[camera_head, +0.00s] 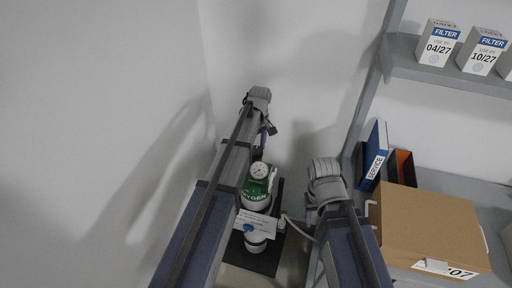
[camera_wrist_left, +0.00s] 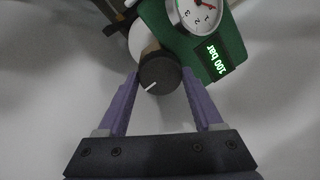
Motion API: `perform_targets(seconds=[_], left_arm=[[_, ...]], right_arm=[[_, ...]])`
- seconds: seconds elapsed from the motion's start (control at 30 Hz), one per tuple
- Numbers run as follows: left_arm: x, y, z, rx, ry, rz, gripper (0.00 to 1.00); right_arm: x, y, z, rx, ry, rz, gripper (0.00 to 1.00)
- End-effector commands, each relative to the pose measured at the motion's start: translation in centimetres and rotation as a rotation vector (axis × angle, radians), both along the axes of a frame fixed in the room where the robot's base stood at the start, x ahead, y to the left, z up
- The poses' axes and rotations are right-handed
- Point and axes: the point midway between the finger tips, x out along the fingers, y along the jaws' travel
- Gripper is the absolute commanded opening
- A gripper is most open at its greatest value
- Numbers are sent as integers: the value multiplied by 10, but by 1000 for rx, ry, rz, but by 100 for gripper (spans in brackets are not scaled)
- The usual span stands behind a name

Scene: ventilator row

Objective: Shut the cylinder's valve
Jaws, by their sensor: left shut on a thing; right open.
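The oxygen cylinder (camera_head: 257,196) stands in the narrow gap below my arms, green at the top with a round white gauge (camera_head: 259,170). In the left wrist view, the black valve knob (camera_wrist_left: 160,73) with a white line sits beside the green body (camera_wrist_left: 222,50), which has a gauge (camera_wrist_left: 198,14) and a lit "100 bar" display. My left gripper (camera_wrist_left: 160,80) has its purple fingers on both sides of the knob and is shut on it. In the head view my left arm hides the knob. My right gripper (camera_head: 310,210) is open, mostly hidden by its wrist, right of the cylinder.
A white wall runs along the left. A shelf with filter boxes (camera_head: 438,42) is at the upper right. A cardboard box (camera_head: 428,232) and a blue binder (camera_head: 373,155) stand on the grey surface at right. A paper tag (camera_head: 256,222) hangs at the cylinder.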

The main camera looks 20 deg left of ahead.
Motion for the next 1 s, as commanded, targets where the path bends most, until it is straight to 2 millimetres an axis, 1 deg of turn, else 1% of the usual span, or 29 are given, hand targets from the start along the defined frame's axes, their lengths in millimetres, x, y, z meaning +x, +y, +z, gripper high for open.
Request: perform_targets(seconds=[0.23, 0.27, 0.5, 0.8, 1.0], left_arm=[[-1, 0, 0, 0, 1, 3, 12], [0, 0, 0, 0, 1, 3, 71], [0, 0, 0, 0, 0, 1, 98], [0, 0, 1, 0, 0, 0, 98], [1, 0, 13, 0, 0, 0, 98]], right_arm=[[0, 0, 0, 0, 0, 0, 50], [0, 0, 0, 0, 0, 0, 50], [0, 0, 0, 0, 0, 0, 50], [0, 0, 1, 0, 0, 0, 50], [0, 0, 13, 0, 0, 0, 50]])
